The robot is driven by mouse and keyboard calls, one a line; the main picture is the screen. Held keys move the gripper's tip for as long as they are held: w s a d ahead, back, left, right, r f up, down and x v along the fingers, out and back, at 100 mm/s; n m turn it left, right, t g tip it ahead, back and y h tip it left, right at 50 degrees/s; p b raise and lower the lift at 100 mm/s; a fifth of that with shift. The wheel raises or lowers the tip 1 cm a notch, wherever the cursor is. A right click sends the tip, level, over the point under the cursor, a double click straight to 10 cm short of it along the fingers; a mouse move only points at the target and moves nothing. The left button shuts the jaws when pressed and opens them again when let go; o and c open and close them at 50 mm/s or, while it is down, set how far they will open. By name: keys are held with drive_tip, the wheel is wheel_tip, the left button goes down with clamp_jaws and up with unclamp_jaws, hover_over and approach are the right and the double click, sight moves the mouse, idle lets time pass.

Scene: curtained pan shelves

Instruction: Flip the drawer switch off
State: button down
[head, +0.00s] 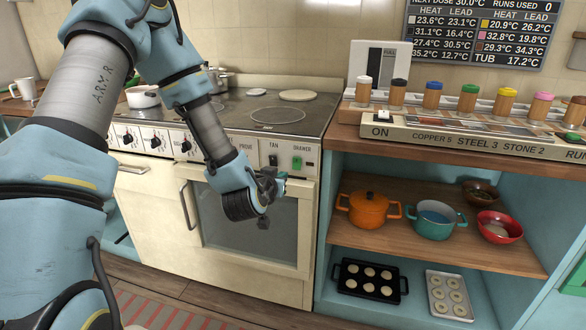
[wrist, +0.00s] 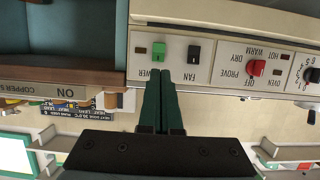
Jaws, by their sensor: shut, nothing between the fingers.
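The drawer switch (head: 297,162) is a small green rocker at the right end of the oven's control panel, under the label DRAWER. In the wrist view, which is upside down, the green switch (wrist: 158,50) sits just beyond my fingertips. My gripper (head: 282,178) is in front of the panel, a little below and left of the switch. In the wrist view its dark green fingers (wrist: 164,76) are together and empty, covering part of the DRAWER label. I cannot tell whether they touch the panel. A small dark red lamp (wrist: 141,50) is beside the switch.
The oven door (head: 250,225) is below. Shelves to the right hold an orange pot (head: 368,210), a teal pot (head: 434,220) and trays.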

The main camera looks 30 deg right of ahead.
sight(295, 166)
drive_tip(key=p+x, duration=0.4)
drive_tip(key=x, duration=0.8)
drive_tip(key=shift+w+d, duration=0.2)
drive_tip(key=shift+w, duration=0.05)
drive_tip(key=shift+f, duration=0.1)
